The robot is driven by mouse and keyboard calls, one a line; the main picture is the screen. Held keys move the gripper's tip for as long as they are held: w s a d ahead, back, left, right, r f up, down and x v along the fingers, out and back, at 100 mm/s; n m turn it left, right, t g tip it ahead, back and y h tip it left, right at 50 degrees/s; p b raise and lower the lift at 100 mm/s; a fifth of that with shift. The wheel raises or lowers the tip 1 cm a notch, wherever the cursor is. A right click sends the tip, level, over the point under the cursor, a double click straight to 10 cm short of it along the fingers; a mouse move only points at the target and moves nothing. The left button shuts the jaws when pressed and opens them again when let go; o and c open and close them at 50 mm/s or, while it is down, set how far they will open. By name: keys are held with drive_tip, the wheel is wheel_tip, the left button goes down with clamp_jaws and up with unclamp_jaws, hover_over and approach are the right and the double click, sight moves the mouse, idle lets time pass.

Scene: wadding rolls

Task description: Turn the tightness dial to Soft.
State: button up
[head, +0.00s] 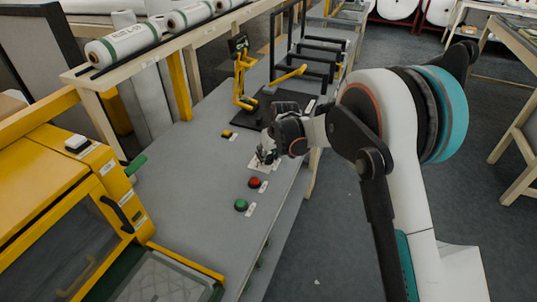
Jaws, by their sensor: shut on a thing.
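My gripper (266,156) points down at the grey bench top, over a small pale plate (256,167). Its fingers are shut on the tightness dial, which they and the hand hide almost wholly. The dial's pointer and the word Soft are too small and too covered to read. My white and black arm reaches in from the right.
A red button (254,183) and a green button (241,205) sit on the grey bench (205,165) in front of the plate. A small yellow-and-black switch (227,133) lies behind left. A yellow machine (55,205) stands left; wadding rolls (122,43) lie on a rack behind.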

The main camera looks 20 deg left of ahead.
idle(0.4)
drive_tip(key=o, duration=1.1)
drive_tip(key=shift+c, duration=0.2)
drive_tip(key=v, duration=1.2)
